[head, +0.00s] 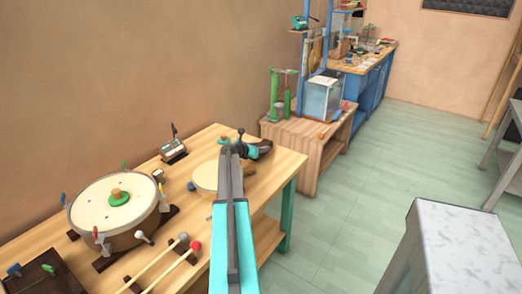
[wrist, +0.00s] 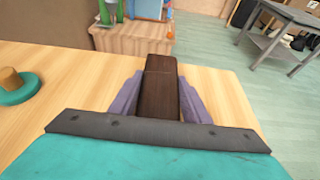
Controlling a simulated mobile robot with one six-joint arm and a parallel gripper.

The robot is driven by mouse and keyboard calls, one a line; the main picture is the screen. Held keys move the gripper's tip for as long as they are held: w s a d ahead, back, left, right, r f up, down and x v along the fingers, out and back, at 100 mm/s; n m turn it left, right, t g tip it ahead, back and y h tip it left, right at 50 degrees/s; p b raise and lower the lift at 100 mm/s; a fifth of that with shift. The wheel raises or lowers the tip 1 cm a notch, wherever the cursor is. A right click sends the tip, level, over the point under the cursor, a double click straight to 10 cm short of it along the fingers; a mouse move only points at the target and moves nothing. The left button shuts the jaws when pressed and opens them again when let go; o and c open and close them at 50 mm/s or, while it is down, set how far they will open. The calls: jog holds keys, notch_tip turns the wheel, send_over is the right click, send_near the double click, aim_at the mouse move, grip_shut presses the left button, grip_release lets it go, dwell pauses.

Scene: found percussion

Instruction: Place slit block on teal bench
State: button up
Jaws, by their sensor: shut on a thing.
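The slit block (wrist: 160,95) is a dark brown wooden block. In the wrist view it sits between the two greyish-purple fingers of my gripper (wrist: 160,100), which is shut on it. In the head view the block (head: 264,147) shows as a small dark piece at the tip of my gripper (head: 250,149), partly hidden by the arm. The teal bench (head: 289,164) has a pale wood top and teal legs. The block is over or at its far right part; I cannot tell whether it touches the top.
A round drum (head: 135,234), mallets (head: 166,265) and a small device (head: 173,149) stand on the bench top. A pale disc (head: 206,179) lies beside my arm. A wooden stand (head: 305,145) with a clear tank is beyond. A grey-white table (head: 460,235) is at right.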

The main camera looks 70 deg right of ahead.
jog(key=shift+f, duration=0.7)
jog(key=shift+f, duration=0.1)
jog(key=o, duration=1.2)
jog(key=shift+a, duration=0.1)
jog(key=shift+b+v, duration=0.75)
jog(key=shift+v, duration=5.25)
